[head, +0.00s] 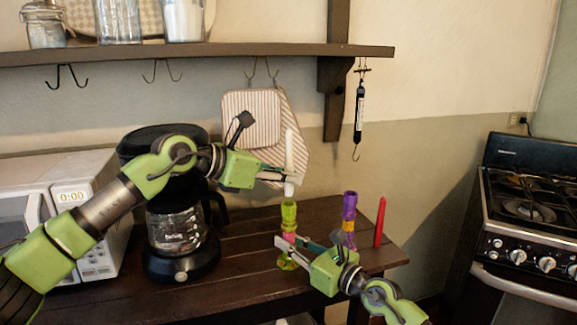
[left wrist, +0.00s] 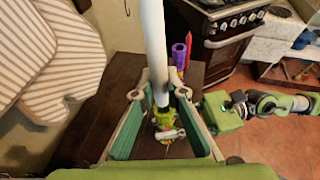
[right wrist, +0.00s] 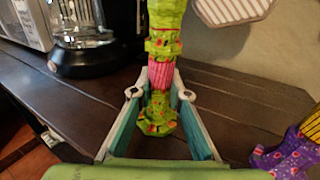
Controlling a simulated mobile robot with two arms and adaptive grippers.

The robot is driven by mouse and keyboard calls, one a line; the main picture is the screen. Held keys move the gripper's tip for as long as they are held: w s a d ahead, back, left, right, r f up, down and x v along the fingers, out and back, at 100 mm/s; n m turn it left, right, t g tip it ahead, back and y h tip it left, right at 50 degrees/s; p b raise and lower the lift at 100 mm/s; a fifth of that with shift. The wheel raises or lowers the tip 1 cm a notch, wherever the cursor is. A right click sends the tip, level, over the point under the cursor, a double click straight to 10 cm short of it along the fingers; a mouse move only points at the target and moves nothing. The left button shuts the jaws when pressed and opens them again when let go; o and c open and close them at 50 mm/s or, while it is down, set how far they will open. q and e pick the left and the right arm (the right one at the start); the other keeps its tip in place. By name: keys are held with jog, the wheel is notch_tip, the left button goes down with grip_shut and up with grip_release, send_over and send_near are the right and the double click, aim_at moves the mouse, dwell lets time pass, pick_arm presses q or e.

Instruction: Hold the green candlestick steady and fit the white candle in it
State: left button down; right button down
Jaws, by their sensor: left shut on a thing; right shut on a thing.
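The white candle (head: 290,150) is upright in my left gripper (head: 284,179), which is shut on its lower part. It also shows in the left wrist view (left wrist: 153,40). The green candlestick (head: 289,213), with a pink band, stands upright on the wooden table. My right gripper (head: 289,244) is shut around its stem; the right wrist view shows the candlestick (right wrist: 160,46) between the fingers (right wrist: 159,93). The candle's lower end is just above the candlestick's top, roughly in line in the head view. I cannot tell whether they touch.
A purple candlestick (head: 349,214) and a red candle (head: 380,222) stand to the right on the table (head: 240,262). A coffee maker (head: 180,225) and a microwave (head: 70,190) are at left. A shelf (head: 220,50) with hooks hangs above; a stove (head: 530,200) is far right.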

aim_at(286, 193)
pick_arm(q)
jog(key=shift+f, duration=0.55)
jog(key=shift+f, duration=1.6)
dwell(1.0)
jog(key=c, duration=2)
grip_release()
jog(key=shift+o, duration=0.2)
jog(key=v, duration=1.2)
pick_arm(e)
jog(key=c, duration=1.9)
grip_release()
